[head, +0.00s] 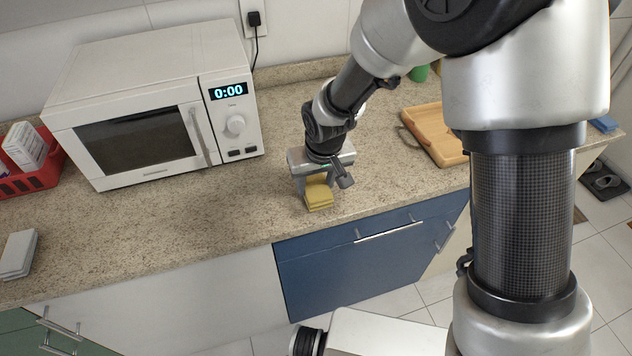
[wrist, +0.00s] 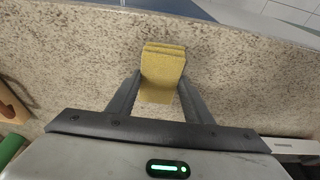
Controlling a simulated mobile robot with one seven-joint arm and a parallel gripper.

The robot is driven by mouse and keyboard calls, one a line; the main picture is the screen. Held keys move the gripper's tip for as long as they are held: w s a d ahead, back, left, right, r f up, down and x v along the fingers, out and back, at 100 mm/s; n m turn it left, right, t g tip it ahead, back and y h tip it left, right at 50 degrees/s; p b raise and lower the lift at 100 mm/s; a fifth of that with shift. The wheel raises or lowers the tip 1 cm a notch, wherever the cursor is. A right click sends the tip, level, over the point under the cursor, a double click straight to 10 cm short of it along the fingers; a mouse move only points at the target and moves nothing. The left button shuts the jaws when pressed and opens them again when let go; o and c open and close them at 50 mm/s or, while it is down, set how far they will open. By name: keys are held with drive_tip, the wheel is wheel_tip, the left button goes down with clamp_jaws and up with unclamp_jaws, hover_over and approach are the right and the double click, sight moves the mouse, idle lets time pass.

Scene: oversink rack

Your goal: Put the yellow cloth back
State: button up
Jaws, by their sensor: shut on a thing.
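The yellow cloth (head: 319,195) is a small folded stack at the front part of the granite counter, near its edge above the blue cabinet. My gripper (head: 316,184) reaches down over it and is shut on it. In the wrist view the cloth (wrist: 162,70) sits between the two dark fingers of my gripper (wrist: 160,88), with its folded layers showing at the far end. I cannot tell whether the cloth rests on the counter or is slightly lifted.
A white microwave (head: 150,105) stands at the back left. A red basket (head: 35,178) and a grey folded stack (head: 18,254) are at the far left. A wooden board (head: 436,130) lies to the right. The counter (head: 190,225) before the microwave is clear.

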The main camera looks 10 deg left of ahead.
drive_tip(key=o, duration=0.9)
drive_tip(key=shift+o, duration=0.2)
drive_tip(key=s+d+r+m+p, duration=0.1)
drive_tip(key=s+d+r, duration=0.1)
drive_tip(key=d+r, duration=0.5)
drive_tip(key=s+d+r, duration=0.1)
drive_tip(key=d+r, duration=0.1)
drive_tip(key=r, duration=0.9)
drive_tip(key=s+d+r+m+t, duration=0.1)
drive_tip(key=s+d+r+m, duration=0.1)
drive_tip(key=s+d+r, duration=0.2)
drive_tip(key=s+d+r+m+t+h, duration=0.1)
drive_tip(key=s+d+r+m, duration=0.2)
drive_tip(key=s+d, duration=0.7)
drive_tip(key=d+r, duration=0.1)
drive_tip(key=d, duration=0.3)
drive_tip(key=shift+r+t+h, duration=0.25)
drive_tip(key=shift+t+h, duration=0.05)
drive_tip(key=shift+t, duration=0.1)
